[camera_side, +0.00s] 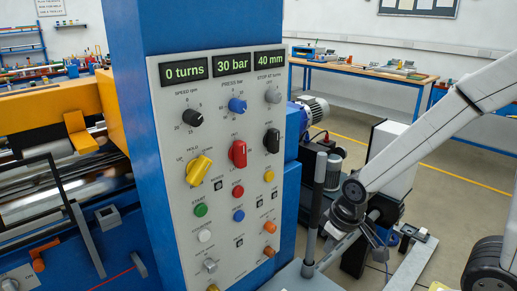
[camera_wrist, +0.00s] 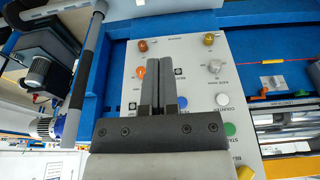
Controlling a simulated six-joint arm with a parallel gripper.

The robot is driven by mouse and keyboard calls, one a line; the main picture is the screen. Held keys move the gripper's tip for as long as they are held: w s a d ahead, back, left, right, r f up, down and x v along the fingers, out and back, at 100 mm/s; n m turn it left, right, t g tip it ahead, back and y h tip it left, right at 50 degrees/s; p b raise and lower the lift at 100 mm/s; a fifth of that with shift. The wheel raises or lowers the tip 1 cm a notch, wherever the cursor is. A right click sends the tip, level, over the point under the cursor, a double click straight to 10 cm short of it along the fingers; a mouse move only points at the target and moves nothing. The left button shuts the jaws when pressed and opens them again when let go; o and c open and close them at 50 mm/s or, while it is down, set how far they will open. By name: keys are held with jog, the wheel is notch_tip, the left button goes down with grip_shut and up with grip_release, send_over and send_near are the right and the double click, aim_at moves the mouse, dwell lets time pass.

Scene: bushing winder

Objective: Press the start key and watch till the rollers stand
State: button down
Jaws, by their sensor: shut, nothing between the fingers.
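The green start key (camera_side: 201,210) is on the lower left of the grey control panel (camera_side: 219,256), under a START label. It also shows in the wrist view (camera_wrist: 229,130), to the right of my fingers. My gripper (camera_wrist: 159,62) is shut and empty, its two dark fingers side by side in front of the panel. It covers part of the panel face and points away from the green key. The rollers (camera_side: 75,178) lie at the left in the side view, partly behind a dark frame. Whether they turn cannot be told. The displays (camera_side: 233,65) read 0 turns, 30 bar and 40 mm.
A yellow knob (camera_side: 199,170), a red knob (camera_side: 238,153), a red button (camera_side: 238,191) and a white button (camera_side: 204,236) sit near the start key. An upright dark post (camera_side: 316,205) stands right of the panel, close to my wrist.

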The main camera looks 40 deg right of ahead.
aim_at(202, 211)
jog(key=shift+w, duration=0.1)
jog(key=w+a+r+n+t+y, duration=0.2)
jog(key=w+a+n+t, duration=0.4)
jog(key=w+a, duration=0.8)
jog(key=shift+w+a+n+y, duration=0.4)
jog(key=shift+a+n+y, duration=0.1)
jog(key=shift+n, duration=0.3)
jog(key=shift+w, duration=0.1)
jog(key=shift+w, duration=4.3)
